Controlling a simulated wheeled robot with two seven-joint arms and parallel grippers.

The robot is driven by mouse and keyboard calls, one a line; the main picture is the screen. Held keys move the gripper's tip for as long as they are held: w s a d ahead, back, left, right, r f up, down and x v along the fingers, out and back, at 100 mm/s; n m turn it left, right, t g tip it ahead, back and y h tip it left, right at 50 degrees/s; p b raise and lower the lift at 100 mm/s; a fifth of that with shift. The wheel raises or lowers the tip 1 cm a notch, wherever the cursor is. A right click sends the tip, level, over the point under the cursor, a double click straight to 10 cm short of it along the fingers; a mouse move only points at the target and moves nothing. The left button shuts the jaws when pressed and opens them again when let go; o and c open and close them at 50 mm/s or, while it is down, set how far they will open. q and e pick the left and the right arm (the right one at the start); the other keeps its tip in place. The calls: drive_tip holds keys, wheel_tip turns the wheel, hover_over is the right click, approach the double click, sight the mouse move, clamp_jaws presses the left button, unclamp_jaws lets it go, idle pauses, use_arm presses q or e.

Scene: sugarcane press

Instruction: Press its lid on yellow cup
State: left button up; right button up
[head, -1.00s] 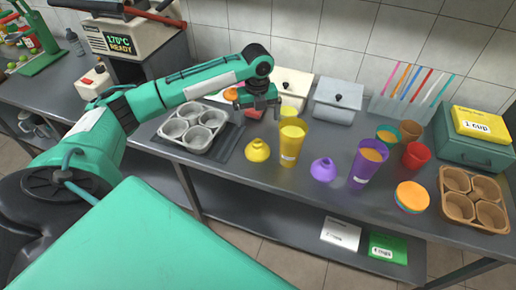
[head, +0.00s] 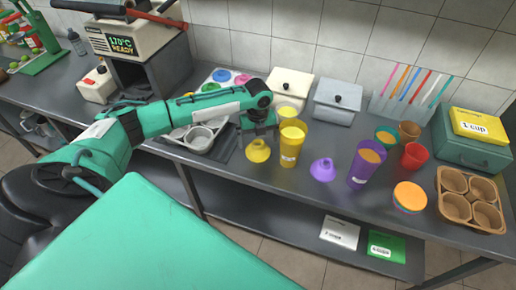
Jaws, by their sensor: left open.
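The yellow cup (head: 290,150) stands upright on the metal counter, filled with something orange-yellow, with a white label on its side. A yellow dome-shaped lid (head: 258,152) lies on the counter just left of the cup, apart from it. My left gripper (head: 261,137) is open and points down just above the yellow lid, its fingers close to the lid's top. I cannot tell whether it touches the lid. My right gripper is not in view.
A purple lid (head: 323,170) and a purple cup (head: 365,163) stand to the right. A white bin (head: 290,84) and a grey bin (head: 337,101) stand behind. The counter's front edge (head: 300,200) is close.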

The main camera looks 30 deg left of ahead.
sight(259, 154)
use_arm(q)
drive_tip(key=shift+s+d+f+p, duration=0.1)
drive_tip(key=shift+f+p, duration=0.2)
drive_tip(key=shift+f, duration=1.5)
drive_tip(key=c, duration=0.9)
